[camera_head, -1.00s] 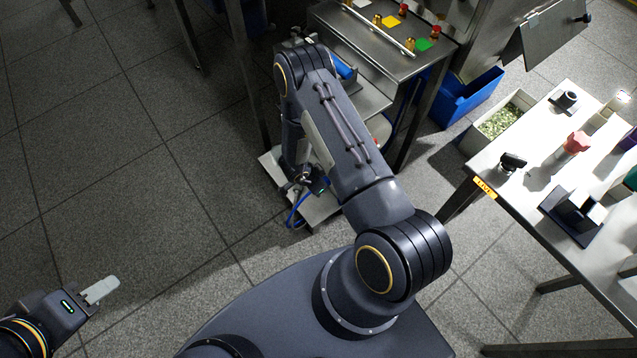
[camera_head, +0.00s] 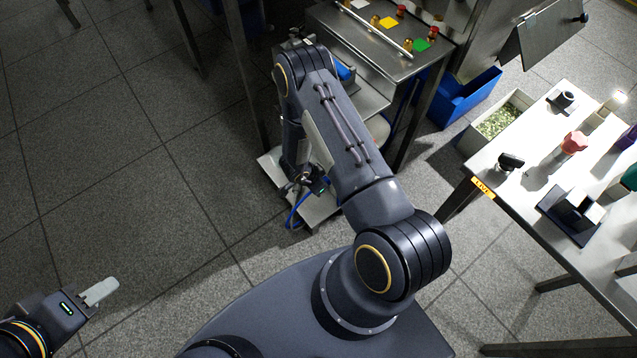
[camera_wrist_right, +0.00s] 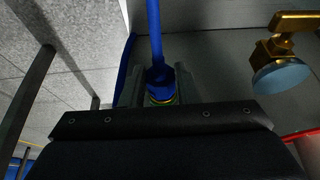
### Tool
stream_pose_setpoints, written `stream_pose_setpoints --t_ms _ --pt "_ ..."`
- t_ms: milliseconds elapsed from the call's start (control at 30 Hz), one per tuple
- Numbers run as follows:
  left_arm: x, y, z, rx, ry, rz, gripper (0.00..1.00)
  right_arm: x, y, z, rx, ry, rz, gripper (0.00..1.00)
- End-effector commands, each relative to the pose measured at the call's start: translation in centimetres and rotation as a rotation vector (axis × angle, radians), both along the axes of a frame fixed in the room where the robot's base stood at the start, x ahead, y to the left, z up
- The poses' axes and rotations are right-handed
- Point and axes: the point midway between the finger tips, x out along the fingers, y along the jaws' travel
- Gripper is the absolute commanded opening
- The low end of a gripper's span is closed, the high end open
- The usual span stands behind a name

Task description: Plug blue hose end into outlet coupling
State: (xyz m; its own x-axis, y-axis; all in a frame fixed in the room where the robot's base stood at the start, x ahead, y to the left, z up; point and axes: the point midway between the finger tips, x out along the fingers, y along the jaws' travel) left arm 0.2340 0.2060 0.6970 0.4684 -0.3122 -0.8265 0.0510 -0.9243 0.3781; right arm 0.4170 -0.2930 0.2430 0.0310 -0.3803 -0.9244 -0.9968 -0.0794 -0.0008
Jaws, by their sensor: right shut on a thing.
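The blue hose (camera_wrist_right: 154,35) shows in the right wrist view, running up from a blue hose end (camera_wrist_right: 158,84) with a yellowish ring under it. My right gripper (camera_wrist_right: 157,88) is shut on this hose end, one grey finger on each side. In the head view a blue hose loop (camera_head: 294,214) hangs by my right gripper (camera_head: 310,184), low beside the metal stand and mostly behind my arm. My left gripper (camera_head: 100,292) is at the lower left over bare floor, seen edge-on, so its opening cannot be judged. I cannot clearly identify the outlet coupling.
A brass fitting with a pale blue disc (camera_wrist_right: 281,76) is at the right in the wrist view, apart from the fingers. In the head view are a steel stand (camera_head: 345,42), a blue bin (camera_head: 468,97), a gravel tray (camera_head: 466,142) and a white table (camera_head: 492,168). Floor at left is clear.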

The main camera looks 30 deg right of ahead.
Motion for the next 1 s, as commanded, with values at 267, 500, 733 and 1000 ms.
stream_pose_setpoints --t_ms 267,500,733,1000 --pt "0.0 0.0 0.12 0.0 0.0 0.0 0.36 0.05 -0.1 0.07 -0.003 -0.002 -0.001 0.01" --pt "0.0 0.0 0.12 0.0 0.0 0.0 0.36 0.08 -0.11 0.04 -0.003 -0.001 0.0 0.01" --pt "0.0 0.0 0.15 0.0 0.0 0.0 0.36 0.08 -0.17 0.04 -0.003 -0.002 -0.001 0.44" --pt "0.0 0.0 0.14 0.0 0.0 0.0 0.36 0.05 -0.11 0.02 -0.002 0.0 0.0 0.54"
